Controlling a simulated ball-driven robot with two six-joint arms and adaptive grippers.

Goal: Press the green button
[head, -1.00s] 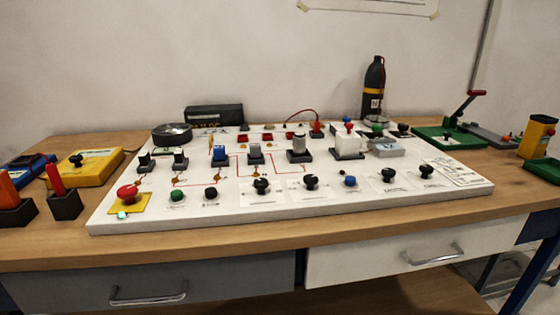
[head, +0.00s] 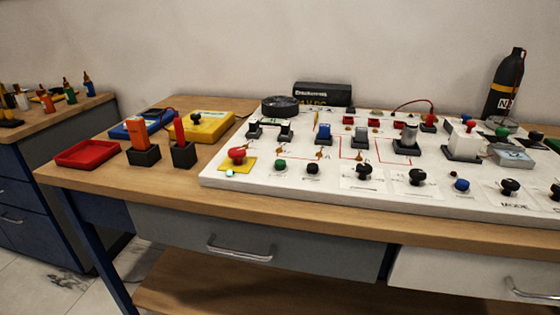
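The green button (head: 280,165) is a small round knob near the front left of the white panel (head: 330,191). It sits between a red mushroom button (head: 237,155) on a yellow plate and a black button (head: 312,168). Nothing covers it. A small lit green lamp (head: 230,173) is at the panel's front left corner. Neither of my grippers is in the head view.
The panel lies on a wooden table (head: 130,178) with drawers below. Left of it are a red tray (head: 87,154), two dark holders with upright tools, and a yellow box (head: 208,127). A black bottle (head: 504,85) stands at the back right. Floor shows at lower left.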

